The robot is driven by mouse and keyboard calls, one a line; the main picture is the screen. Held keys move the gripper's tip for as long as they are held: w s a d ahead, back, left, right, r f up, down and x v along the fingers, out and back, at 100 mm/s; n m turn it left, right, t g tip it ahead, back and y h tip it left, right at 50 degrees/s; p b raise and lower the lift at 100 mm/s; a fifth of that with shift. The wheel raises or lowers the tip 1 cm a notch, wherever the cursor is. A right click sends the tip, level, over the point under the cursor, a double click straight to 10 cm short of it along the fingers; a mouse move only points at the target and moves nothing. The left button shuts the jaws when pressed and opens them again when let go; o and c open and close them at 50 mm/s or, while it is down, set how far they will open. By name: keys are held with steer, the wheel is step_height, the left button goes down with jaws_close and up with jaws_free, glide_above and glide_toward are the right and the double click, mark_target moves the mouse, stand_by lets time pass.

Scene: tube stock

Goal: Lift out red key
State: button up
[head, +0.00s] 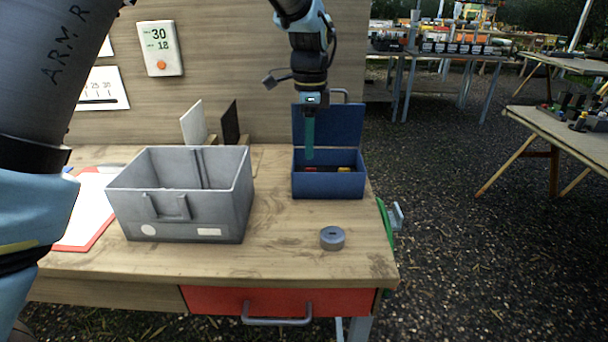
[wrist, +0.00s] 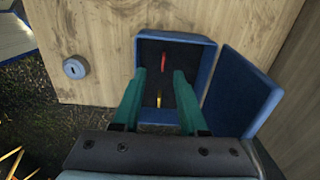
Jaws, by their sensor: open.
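The red key (wrist: 163,62) lies in the blue box (head: 330,187), near the box wall at the top of the wrist view. In the head view something red (head: 312,169) shows low inside the box, partly hidden by the wall and gripper. A yellow item (wrist: 158,98) lies in the same box. The box lid (wrist: 241,92) stands open. My gripper (wrist: 158,80) is open and empty, its teal fingers over the box with the red key beyond their tips. In the head view the teal fingers (head: 309,138) point down into the box opening.
A grey bin (head: 180,208) stands left of the blue box. A round grey lock-like piece (head: 332,238) lies on the wooden table (head: 290,225) in front of the box. A red drawer (head: 270,301) is under the table edge. Bare tabletop lies between bin and box.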

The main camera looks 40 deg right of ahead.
steer(key=f, duration=0.2)
steer(key=f+p, duration=0.1)
steer(key=f, duration=0.2)
steer(key=f+p, duration=0.1)
steer(key=f, duration=0.1)
steer(key=shift+d+f, duration=0.2)
steer(key=shift+d, duration=0.2)
jaws_close()
